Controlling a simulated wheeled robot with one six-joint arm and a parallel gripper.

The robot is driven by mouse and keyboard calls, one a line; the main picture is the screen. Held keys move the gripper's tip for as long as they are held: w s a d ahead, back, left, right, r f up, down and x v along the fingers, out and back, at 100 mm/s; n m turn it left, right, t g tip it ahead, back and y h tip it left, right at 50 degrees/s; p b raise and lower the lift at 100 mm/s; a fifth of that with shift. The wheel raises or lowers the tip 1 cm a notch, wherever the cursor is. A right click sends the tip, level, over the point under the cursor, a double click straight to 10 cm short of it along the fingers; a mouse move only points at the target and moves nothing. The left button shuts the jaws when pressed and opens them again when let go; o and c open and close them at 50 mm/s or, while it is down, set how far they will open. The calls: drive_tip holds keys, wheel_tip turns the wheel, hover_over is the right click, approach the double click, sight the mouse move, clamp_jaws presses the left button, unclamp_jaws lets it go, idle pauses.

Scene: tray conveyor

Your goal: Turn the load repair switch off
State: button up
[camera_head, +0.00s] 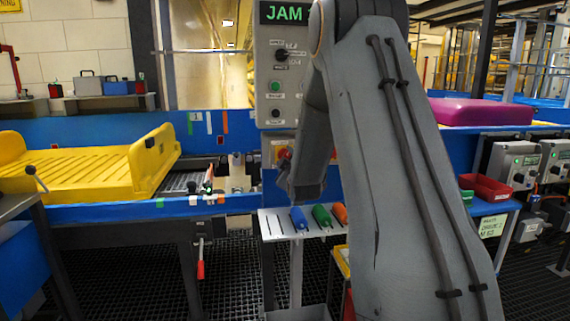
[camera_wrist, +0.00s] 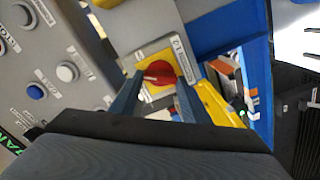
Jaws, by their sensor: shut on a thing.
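The switch is a red rotary knob (camera_wrist: 158,76) on a yellow square plate (camera_wrist: 148,52), in the middle of the wrist view. My gripper (camera_wrist: 160,84) has one blue-grey finger on each side of the knob and is shut on it. A small label beside the plate is too small to read surely. In the head view the yellow switch plate (camera_head: 278,150) shows below the grey control panel (camera_head: 279,60), partly hidden by my arm. My fingers and the knob are mostly hidden there.
The panel carries a lit "JAM" display (camera_head: 284,13), a selector and a green button. A tilted yellow tray (camera_head: 75,165) lies on the conveyor at left. A rack with blue, green and orange handles (camera_head: 300,218) stands below my gripper. A magenta tray (camera_head: 480,112) is at right.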

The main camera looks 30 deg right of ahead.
drive_tip(key=n+b, duration=0.3)
drive_tip(key=n, duration=0.3)
drive_tip(key=shift+f+n, duration=0.15)
drive_tip(key=shift+n, duration=0.15)
idle(0.5)
drive_tip(key=o, duration=1)
drive_tip(key=shift+a, duration=0.1)
drive_tip(key=shift+o, duration=0.2)
drive_tip(key=b+v, duration=0.1)
drive_tip(key=v, duration=0.6)
drive_tip(key=shift+s, duration=0.35)
drive_tip(key=shift+a, duration=0.1)
